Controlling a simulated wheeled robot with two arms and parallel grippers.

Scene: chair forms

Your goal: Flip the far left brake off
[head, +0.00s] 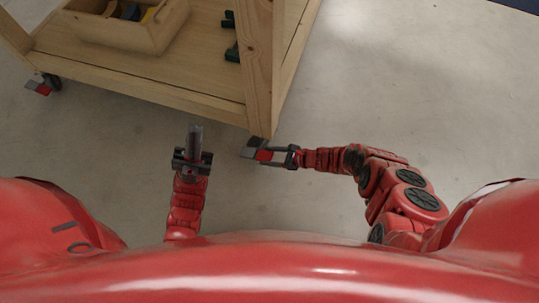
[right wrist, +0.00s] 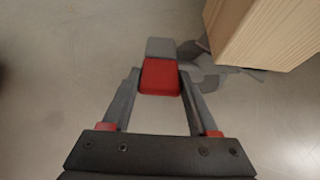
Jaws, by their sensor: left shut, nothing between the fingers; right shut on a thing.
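The wooden cart (head: 150,88) stands on casters at the upper left of the head view. A caster with a red brake pedal (head: 44,89) is at its left corner, clear of both grippers. Another caster with a red brake pedal (head: 263,155) is under the near corner post. My right gripper (head: 273,156) is at this near caster, shut on its red pedal, which sits between the fingertips in the right wrist view (right wrist: 160,78). My left gripper (head: 194,136) is shut and empty, in front of the cart's near edge. Casters farther back are not visible.
A wooden bin (head: 130,35) with several items sits on the cart's lower shelf. Dark objects (head: 232,50) lie near the post. The corner post (head: 256,70) stands close to my right gripper, also in the right wrist view (right wrist: 262,35). The grey floor (head: 420,90) to the right is clear.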

